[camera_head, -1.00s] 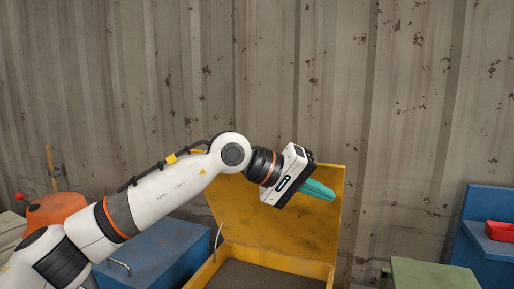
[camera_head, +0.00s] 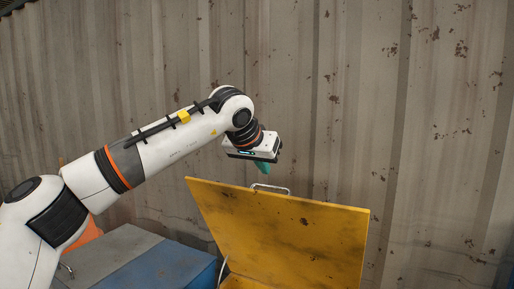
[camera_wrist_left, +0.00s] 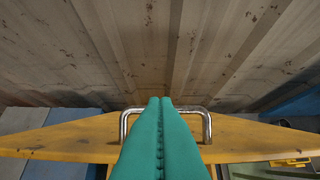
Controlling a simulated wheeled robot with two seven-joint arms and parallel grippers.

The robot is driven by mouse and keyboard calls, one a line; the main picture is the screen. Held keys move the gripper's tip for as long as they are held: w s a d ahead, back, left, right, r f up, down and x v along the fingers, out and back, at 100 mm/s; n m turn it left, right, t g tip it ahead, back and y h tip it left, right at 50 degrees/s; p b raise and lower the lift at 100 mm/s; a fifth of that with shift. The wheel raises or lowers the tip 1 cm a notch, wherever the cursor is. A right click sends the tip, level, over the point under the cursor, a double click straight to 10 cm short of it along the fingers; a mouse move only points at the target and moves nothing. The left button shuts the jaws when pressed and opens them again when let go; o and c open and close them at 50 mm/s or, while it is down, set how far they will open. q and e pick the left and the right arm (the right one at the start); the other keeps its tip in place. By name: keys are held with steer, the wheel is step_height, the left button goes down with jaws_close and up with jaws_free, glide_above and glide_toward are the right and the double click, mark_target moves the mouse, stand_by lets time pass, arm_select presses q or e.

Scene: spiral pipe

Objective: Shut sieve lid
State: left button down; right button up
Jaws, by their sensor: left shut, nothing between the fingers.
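The yellow sieve lid (camera_head: 290,238) stands raised in the head view, with a metal handle (camera_head: 270,186) at its upper edge. In the left wrist view the lid (camera_wrist_left: 60,141) crosses the picture and the handle (camera_wrist_left: 207,127) rises behind the fingers. My left gripper (camera_head: 263,170) is shut and empty, teal fingers pointing down just above the lid's upper edge by the handle. In the wrist view its fingertips (camera_wrist_left: 160,101) appear between the handle's sides; I cannot tell if they touch it. The sieve box is mostly hidden below the lid. My right gripper is out of view.
A blue box (camera_head: 150,255) stands left of the sieve, below my left arm. A corrugated metal wall (camera_head: 400,110) rises behind everything. A green thing (camera_wrist_left: 270,170) shows at the lower right in the wrist view.

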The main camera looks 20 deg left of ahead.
mark_target(259, 191)
arm_select(q)
steer(key=f, duration=0.1)
steer(key=f+p, duration=0.1)
steer(key=f, duration=0.1)
steer(key=shift+s+a+f+p, duration=0.1)
steer(key=shift+s+p, duration=0.2)
steer(key=shift+s, duration=0.1)
steer(key=shift+s+a+f, duration=0.1)
steer(key=shift+s, duration=0.2)
steer(key=shift+f, duration=0.1)
steer(key=shift+w+f, duration=0.1)
steer(key=shift+f, duration=0.05)
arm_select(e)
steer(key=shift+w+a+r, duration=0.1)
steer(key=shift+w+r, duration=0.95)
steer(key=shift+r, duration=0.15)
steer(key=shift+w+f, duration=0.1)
